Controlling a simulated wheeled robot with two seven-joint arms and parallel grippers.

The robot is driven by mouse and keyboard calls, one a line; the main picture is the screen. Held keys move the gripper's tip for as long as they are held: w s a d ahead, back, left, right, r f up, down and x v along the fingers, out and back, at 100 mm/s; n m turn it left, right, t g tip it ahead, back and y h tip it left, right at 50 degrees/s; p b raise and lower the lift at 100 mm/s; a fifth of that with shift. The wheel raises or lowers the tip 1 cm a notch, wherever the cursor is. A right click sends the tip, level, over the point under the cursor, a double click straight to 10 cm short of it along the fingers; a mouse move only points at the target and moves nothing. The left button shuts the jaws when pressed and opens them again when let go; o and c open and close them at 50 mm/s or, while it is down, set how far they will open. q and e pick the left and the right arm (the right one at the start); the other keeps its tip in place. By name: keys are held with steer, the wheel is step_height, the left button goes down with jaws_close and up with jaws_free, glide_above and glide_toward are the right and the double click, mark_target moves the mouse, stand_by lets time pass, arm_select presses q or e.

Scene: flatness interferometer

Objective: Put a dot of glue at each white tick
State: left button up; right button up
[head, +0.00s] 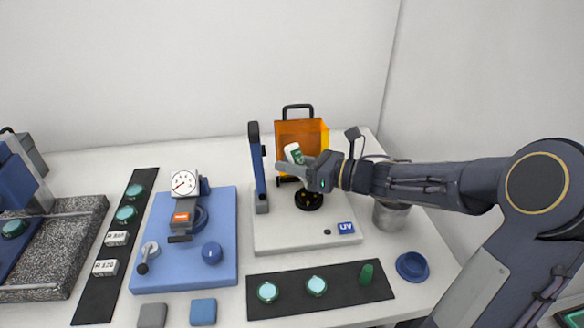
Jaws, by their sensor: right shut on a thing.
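My right gripper (308,171) reaches in from the right and is shut on a small white bottle with a green label (294,154), probably the glue. The bottle is tilted and held above a round black holder (308,201) on the white UV station base (275,238). The white ticks are too small to make out, and the gripper covers part of the holder's surroundings. My left gripper is out of view.
An orange shield with a black handle (317,132) stands behind the gripper. A dark upright post (257,165) stands just left of it. A metal cup (391,216) is under my right arm. A black mat (338,294) with green discs lies in front. A dial gauge (184,184) stands on a blue plate (150,277) at left.

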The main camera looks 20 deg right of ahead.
mark_target(292, 146)
steer(key=shift+r, duration=0.15)
steer(key=shift+r+p, duration=1.15)
steer(key=shift+r, duration=1.3)
